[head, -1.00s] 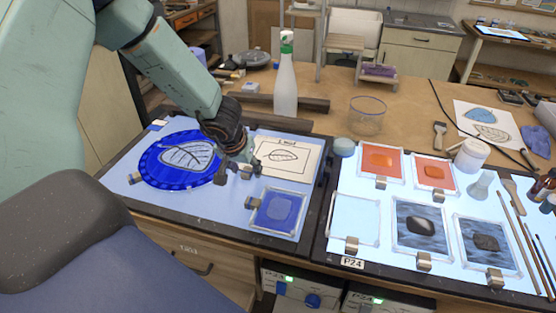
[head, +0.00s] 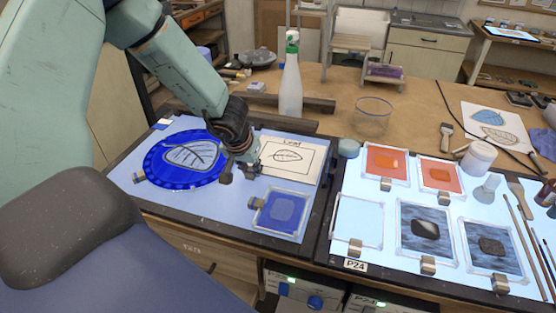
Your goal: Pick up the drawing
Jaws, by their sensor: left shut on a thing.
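The drawing (head: 296,158), a cream sheet with a black leaf outline inside a frame line and the word "Leaf" at its top, lies on the left light panel (head: 210,209). My left gripper (head: 243,174) is at the sheet's left edge, shut on the drawing there. The fingertips are small and partly hidden by the gripper's own body. The sheet looks flat or nearly flat; I cannot tell whether it is lifted. My right gripper is not in view.
A round blue glass disc (head: 160,176) with a leaf lies left of the gripper, and a blue framed tile (head: 280,215) lies just in front of the drawing. A spray bottle (head: 290,88) stands behind. Several framed tiles cover the right panel.

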